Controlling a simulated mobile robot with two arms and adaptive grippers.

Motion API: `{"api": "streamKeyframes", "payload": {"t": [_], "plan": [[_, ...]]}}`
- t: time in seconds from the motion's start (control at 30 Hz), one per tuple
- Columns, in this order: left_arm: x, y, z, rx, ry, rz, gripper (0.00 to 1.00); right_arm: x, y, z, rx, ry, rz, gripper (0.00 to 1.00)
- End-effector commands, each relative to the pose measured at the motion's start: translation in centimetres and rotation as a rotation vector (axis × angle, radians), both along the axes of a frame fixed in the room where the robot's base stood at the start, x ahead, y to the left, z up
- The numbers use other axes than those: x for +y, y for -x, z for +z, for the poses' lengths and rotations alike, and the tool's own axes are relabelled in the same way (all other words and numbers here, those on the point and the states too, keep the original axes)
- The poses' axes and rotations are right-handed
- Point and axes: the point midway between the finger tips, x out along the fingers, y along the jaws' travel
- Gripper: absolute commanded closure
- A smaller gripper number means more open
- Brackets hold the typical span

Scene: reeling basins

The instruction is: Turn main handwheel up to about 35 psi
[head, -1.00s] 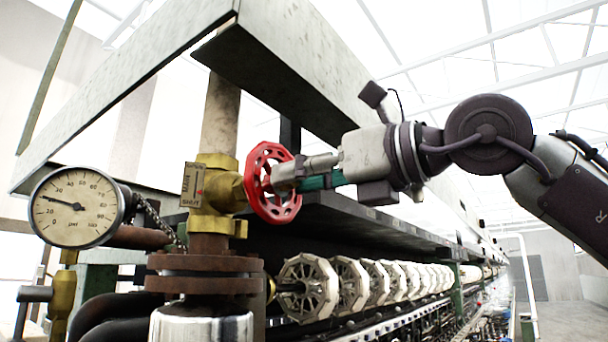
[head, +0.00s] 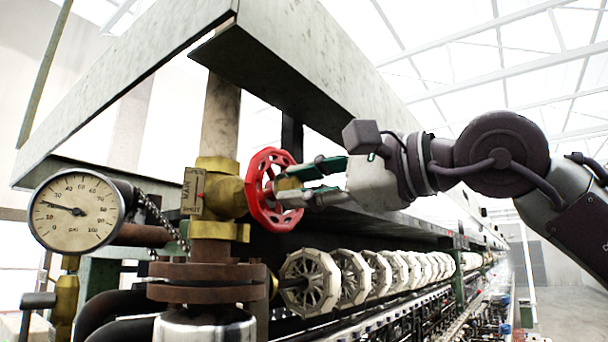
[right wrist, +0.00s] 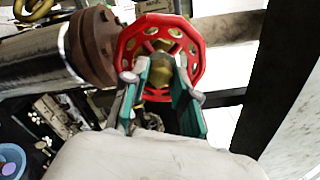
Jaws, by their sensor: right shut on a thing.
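The red main handwheel (head: 268,164) stands upright on a brass valve (head: 222,192) with a tag reading MAIN. My right gripper (head: 286,188) reaches in from the right and is shut on the handwheel around its middle. In the right wrist view its two fingers (right wrist: 161,72) lie on either side of the brass hub, inside the red rim (right wrist: 190,45). The round psi gauge (head: 76,228) is at the left. Its dark needle points left and slightly up, roughly in the 20s; I cannot read it exactly. My left gripper is not in view.
A flanged rusty pipe (head: 207,282) stands below the valve. A row of pale reels (head: 310,279) runs back to the right under a dark shelf. A grey beam (head: 270,80) hangs above the wheel. The aisle floor (head: 560,310) at the right is clear.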

Motion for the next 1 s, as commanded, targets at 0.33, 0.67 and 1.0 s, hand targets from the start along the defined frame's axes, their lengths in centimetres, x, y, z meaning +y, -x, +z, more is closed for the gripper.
{"api": "streamKeyframes", "payload": {"t": [0.33,0.67,1.0], "plan": [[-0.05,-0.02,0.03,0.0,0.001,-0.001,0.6,-0.04,-0.02,0.04,-0.449,0.324,-0.001,1.0],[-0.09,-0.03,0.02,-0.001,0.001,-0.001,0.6,0.0,0.0,-0.02,-0.869,0.631,0.0,1.0],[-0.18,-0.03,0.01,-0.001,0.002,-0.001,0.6,0.0,-0.04,-0.07,-1.005,0.732,0.0,1.0]]}}
